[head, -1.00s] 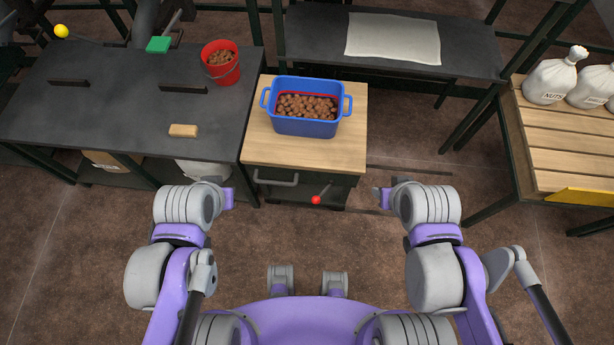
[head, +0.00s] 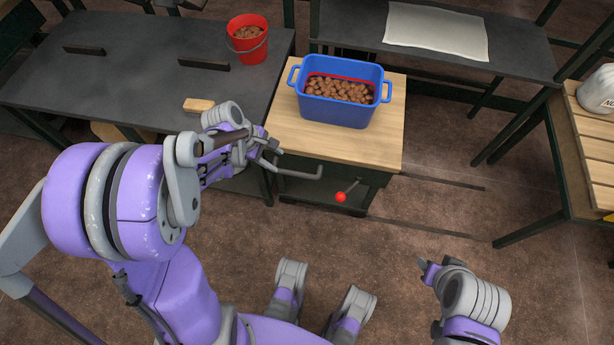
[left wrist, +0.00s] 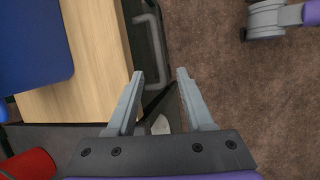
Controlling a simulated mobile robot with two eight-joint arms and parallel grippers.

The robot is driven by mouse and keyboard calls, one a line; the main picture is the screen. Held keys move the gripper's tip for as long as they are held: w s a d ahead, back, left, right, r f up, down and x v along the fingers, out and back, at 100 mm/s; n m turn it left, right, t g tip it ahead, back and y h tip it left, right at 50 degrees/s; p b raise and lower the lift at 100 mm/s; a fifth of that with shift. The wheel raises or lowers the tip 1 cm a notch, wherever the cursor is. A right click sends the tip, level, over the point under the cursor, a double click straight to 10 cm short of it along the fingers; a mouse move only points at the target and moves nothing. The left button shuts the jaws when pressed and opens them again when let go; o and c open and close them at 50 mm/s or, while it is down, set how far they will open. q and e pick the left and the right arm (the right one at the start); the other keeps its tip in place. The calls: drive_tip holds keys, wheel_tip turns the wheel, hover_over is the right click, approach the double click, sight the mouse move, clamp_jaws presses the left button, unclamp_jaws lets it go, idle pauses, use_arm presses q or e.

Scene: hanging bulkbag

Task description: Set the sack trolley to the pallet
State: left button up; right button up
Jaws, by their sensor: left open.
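The wood-topped trolley (head: 350,148) stands in the middle, against the dark bench. Its front has a grey bar handle (head: 305,173) and a lever with a red knob (head: 340,197). My left gripper (head: 270,153) is open and empty, close to the left end of the handle. In the left wrist view, the open fingers (left wrist: 160,75) point toward the handle (left wrist: 146,60); whether they touch it cannot be told. The slatted wooden platform (head: 592,150), likely the pallet, is at the right. My right gripper (head: 428,268) is low right, away from the trolley; its jaws are unclear.
A blue tub (head: 341,107) of brown nuts sits on the trolley. The dark bench (head: 130,85) holds a red bucket (head: 247,45) and a brush-like block (head: 198,105). Dark floor rails (head: 430,228) run right from the trolley, with clear floor there. A white sack (head: 598,90) stands on the platform.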

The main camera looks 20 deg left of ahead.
sight(295, 173)
use_arm(q)
drive_tip(key=shift+n, duration=0.5)
drive_tip(key=b+x, duration=0.1)
drive_tip(key=x, duration=0.3)
drive_tip(key=b+x, duration=0.1)
drive_tip(key=x, duration=0.3)
drive_tip(key=b+x, duration=0.1)
drive_tip(key=x, duration=0.4)
drive_tip(key=shift+w+a, duration=0.1)
drive_tip(key=shift+a, duration=0.25)
use_arm(e)
drive_tip(key=f, duration=0.4)
drive_tip(key=shift+d+f, duration=0.2)
drive_tip(key=shift+f, duration=0.05)
use_arm(q)
clamp_jaws()
